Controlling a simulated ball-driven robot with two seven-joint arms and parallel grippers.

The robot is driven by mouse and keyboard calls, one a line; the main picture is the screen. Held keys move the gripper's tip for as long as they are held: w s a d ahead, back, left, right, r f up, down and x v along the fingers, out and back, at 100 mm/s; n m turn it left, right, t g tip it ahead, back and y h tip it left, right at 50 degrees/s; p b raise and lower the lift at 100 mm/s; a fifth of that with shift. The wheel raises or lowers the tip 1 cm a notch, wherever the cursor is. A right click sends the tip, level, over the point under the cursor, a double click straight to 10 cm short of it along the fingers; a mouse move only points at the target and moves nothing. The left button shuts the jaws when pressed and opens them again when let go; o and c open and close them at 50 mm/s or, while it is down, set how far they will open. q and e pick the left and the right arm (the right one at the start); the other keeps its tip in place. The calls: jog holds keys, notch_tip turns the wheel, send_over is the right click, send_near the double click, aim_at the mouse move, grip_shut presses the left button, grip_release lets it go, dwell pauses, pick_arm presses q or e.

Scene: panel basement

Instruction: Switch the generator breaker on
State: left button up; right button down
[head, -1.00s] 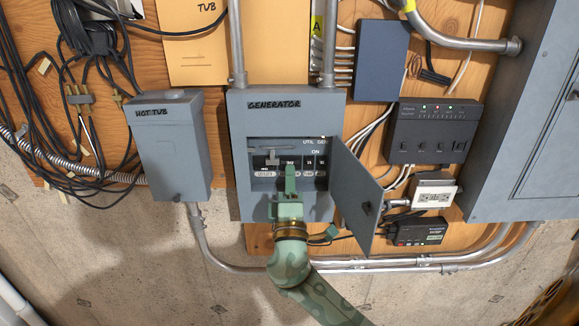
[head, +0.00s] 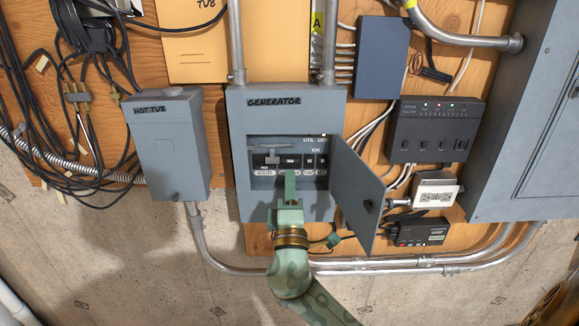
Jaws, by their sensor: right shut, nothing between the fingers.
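The grey generator box (head: 286,103), labelled GENERATOR, is on the wall at the middle of the head view. Its small door (head: 358,195) is swung open to the right. Inside is a dark breaker panel (head: 318,160) with several switches and a metal interlock piece (head: 270,153) at its left. My right gripper (head: 290,175) comes up from below, shut and empty, with its tips at the lower edge of the breaker row. The tips hide part of the labels; whether they touch a switch I cannot tell. My left gripper is not in view.
The hot tub box (head: 168,150) is to the left. A black control unit (head: 436,131), an outlet (head: 436,193) and a small black device (head: 420,232) are to the right. A large grey panel (head: 530,120) stands at far right. Conduit (head: 380,266) runs below.

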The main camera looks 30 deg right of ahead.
jog(key=shift+s+a+b, duration=0.15)
jog(key=shift+s+a, duration=0.3)
jog(key=shift+s, duration=0.35)
jog(key=shift+s+a+b, duration=0.1)
jog(key=shift+s+a, duration=0.4)
jog(key=shift+s, duration=0.25)
jog(key=shift+s+a+b, duration=0.15)
jog(key=shift+s+a, duration=0.3)
jog(key=shift+s, duration=0.35)
